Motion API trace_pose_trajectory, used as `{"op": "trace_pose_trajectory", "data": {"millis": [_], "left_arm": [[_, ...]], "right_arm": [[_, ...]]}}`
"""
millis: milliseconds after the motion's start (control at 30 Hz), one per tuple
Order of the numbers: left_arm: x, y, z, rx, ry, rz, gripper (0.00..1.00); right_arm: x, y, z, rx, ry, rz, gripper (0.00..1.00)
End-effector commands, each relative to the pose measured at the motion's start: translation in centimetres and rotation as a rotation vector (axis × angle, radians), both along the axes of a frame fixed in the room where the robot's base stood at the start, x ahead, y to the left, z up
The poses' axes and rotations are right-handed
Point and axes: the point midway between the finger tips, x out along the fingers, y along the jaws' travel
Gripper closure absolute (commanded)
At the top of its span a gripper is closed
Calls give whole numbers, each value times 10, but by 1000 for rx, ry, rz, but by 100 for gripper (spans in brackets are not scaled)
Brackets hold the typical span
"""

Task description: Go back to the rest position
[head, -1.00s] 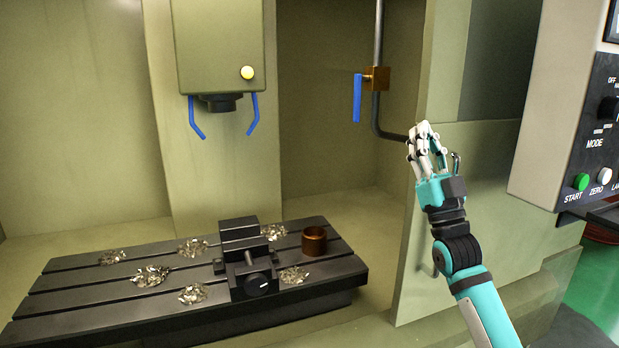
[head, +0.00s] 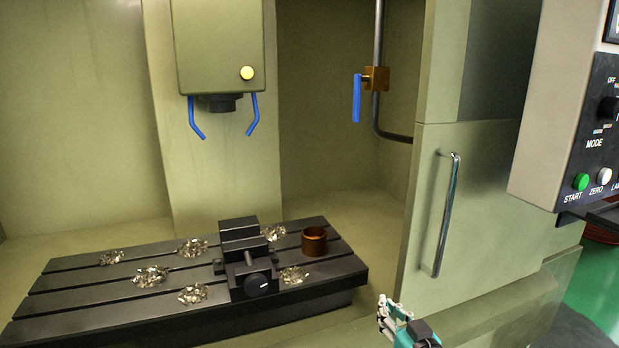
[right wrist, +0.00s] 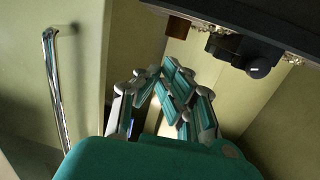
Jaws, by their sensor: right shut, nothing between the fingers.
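My right gripper (head: 393,315) shows at the bottom of the head view, right of centre, below the machine table's right end and left of the door handle. In the right wrist view its fingers (right wrist: 165,95) are drawn together with nothing between them. The gripper touches nothing that I can see. My left gripper is in neither view.
The machine door (head: 480,190) has a vertical metal handle (head: 446,215), also in the right wrist view (right wrist: 55,90). The slotted table (head: 110,308) bears a vise (head: 245,260), a brown ring (head: 314,241) and metal chips. A control panel (head: 590,140) stands at right.

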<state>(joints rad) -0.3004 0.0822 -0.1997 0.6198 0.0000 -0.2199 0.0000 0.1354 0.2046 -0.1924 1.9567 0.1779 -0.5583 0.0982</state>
Motion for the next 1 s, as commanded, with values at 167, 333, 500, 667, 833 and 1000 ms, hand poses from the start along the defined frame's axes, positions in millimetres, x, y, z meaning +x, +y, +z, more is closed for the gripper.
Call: {"op": "trace_pose_trajectory", "data": {"millis": [167, 333, 500, 667, 833, 1000], "left_arm": [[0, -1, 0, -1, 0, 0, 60], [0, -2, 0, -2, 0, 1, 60], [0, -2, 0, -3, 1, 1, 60], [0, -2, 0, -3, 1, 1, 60], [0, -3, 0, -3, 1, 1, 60], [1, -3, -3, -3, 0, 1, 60]], "right_arm": [[-96, -6, -102, -103, 379, -25, 100], [-182, -18, -155, -179, 661, -43, 100], [-242, -27, -177, -225, 841, -53, 100], [-288, -35, -188, -256, 973, -61, 100], [-332, -41, -194, -283, 1096, -66, 100], [-342, -43, -221, -297, 1155, -66, 100]]}}
